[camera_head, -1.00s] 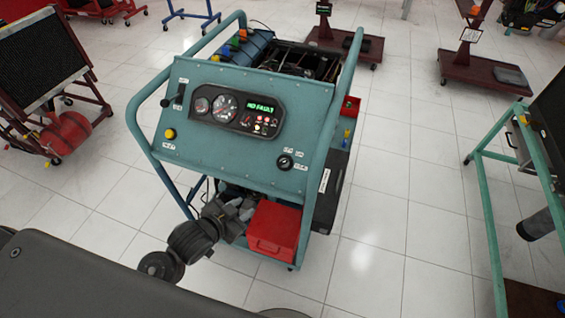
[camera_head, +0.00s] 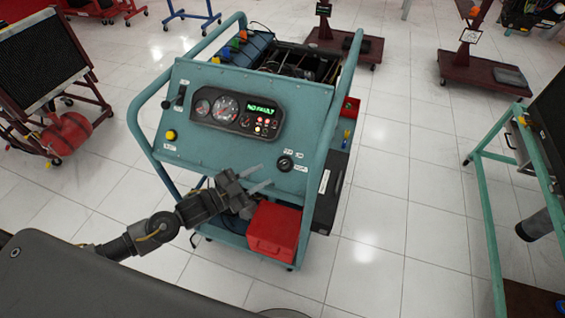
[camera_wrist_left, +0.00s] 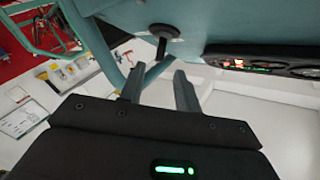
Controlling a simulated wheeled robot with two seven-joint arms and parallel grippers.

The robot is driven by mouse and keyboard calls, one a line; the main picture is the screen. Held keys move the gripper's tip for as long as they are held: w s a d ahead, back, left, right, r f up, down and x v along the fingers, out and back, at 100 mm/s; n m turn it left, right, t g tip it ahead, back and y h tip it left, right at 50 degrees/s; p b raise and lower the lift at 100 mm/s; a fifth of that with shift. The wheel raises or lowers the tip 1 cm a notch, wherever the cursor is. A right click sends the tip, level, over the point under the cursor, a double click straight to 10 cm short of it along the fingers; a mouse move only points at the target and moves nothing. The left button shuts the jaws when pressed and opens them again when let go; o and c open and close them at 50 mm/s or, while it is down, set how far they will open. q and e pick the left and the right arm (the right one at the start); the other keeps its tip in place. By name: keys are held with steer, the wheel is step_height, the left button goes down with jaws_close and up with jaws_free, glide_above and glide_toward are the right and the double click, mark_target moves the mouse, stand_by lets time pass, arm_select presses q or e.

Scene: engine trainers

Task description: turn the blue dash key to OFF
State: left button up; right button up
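The dash key (camera_head: 285,163) is a small dark round switch with small white labels beside it, low on the right of the teal panel (camera_head: 215,145). It looks black rather than blue, and its setting is too small to read. My left gripper (camera_head: 266,176) is open and empty, just left of and below the key. In the left wrist view the key's dark stem and collar (camera_wrist_left: 162,38) stand beyond the gap between the open fingers (camera_wrist_left: 160,70), with no contact visible. My right gripper is not in view.
A red box (camera_head: 273,230) sits on the cart's lower shelf, below the gripper. The cart's teal side rail (camera_head: 318,145) rises just right of the key. A teal frame (camera_head: 490,220) stands further right across clear floor.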

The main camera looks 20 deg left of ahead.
mark_target(282, 167)
arm_select(q)
steer(key=p+x, duration=0.1)
steer(key=x, duration=0.7)
steer(key=shift+w+d+p, duration=0.1)
steer(key=shift+p, duration=0.3)
jaws_close()
